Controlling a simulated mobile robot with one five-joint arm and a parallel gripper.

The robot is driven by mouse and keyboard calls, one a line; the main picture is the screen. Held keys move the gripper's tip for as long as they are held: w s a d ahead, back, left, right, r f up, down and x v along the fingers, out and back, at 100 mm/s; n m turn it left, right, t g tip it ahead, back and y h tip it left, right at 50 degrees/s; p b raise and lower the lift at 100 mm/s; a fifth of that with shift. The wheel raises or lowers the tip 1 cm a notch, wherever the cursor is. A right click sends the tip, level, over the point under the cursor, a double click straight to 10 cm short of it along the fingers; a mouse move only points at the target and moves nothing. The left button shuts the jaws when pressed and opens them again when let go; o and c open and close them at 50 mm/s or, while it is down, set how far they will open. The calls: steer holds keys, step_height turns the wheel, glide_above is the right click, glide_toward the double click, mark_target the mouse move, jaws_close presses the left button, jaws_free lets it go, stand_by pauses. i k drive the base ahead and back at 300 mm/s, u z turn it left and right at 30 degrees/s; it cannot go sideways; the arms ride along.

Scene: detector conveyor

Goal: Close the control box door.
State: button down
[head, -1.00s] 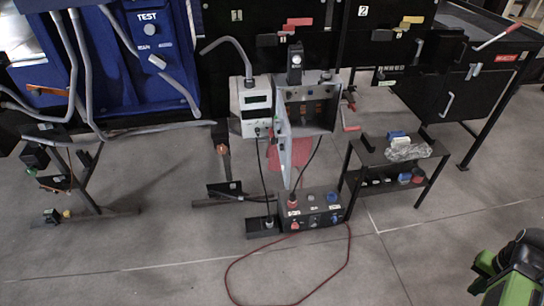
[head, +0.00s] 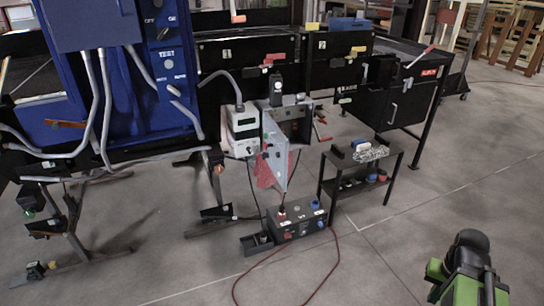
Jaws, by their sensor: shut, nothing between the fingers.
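The grey control box (head: 297,122) stands near the middle of the head view, its dark inside partly showing. Its light grey door (head: 275,152) is open, hinged at the box's left side and swung out toward me. The door hides part of the inside. My gripper's fingers do not show. A green and black part of my arm shows at the bottom right, well apart from the door.
A white meter box (head: 243,130) stands left of the control box. A low black socket box (head: 298,224) and a red cable (head: 333,262) lie on the floor in front. A small black shelf (head: 360,170) stands right.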

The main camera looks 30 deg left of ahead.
mark_target(279, 165)
steer(key=u, duration=1.35)
steer(key=i, duration=1)
steer(key=u, duration=5.85)
steer(key=i, duration=0.1)
steer(key=z, duration=3.25)
steer(key=k, duration=0.7)
steer(key=z, duration=1.1)
steer(key=i, duration=0.5)
steer(key=u, duration=0.1)
